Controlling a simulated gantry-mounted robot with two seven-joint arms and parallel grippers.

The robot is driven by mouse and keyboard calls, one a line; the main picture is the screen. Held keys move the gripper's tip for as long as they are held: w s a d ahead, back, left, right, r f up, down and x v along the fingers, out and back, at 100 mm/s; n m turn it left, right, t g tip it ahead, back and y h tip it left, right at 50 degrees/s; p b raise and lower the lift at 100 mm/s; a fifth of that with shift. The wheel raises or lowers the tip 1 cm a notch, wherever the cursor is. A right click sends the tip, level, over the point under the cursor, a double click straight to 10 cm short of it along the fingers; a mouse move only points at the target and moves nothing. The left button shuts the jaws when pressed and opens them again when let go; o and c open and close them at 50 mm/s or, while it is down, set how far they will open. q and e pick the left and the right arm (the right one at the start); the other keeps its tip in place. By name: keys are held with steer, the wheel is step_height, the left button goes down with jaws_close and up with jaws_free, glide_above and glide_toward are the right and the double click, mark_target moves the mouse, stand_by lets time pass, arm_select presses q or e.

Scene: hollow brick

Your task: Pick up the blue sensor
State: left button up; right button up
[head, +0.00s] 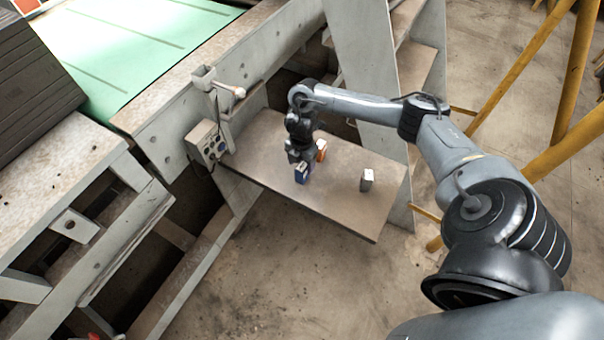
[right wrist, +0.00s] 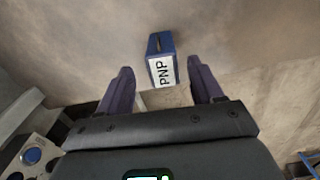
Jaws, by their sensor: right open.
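The blue sensor (head: 302,174) stands on the brown table (head: 270,135) in the head view, just below my right gripper (head: 300,158). In the right wrist view the blue sensor (right wrist: 161,44) shows a white label reading "PNP". It lies between the lines of the two dark fingers, at about the level of their tips or a little beyond. My right gripper (right wrist: 160,66) is open, with a gap on both sides of the sensor. My left gripper is in neither view.
An orange object (head: 321,147) stands close behind the right gripper. A grey control box (head: 206,143) and a post are at the table's left end. The table's front is clear.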

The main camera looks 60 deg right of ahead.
mark_target(301, 176)
steer(key=f, duration=0.4)
steer(key=shift+s+f+b, duration=0.15)
steer(key=shift+s+b, duration=0.05)
steer(key=shift+b, duration=0.2)
steer(key=shift+c, duration=1.1)
steer(key=c, duration=0.9)
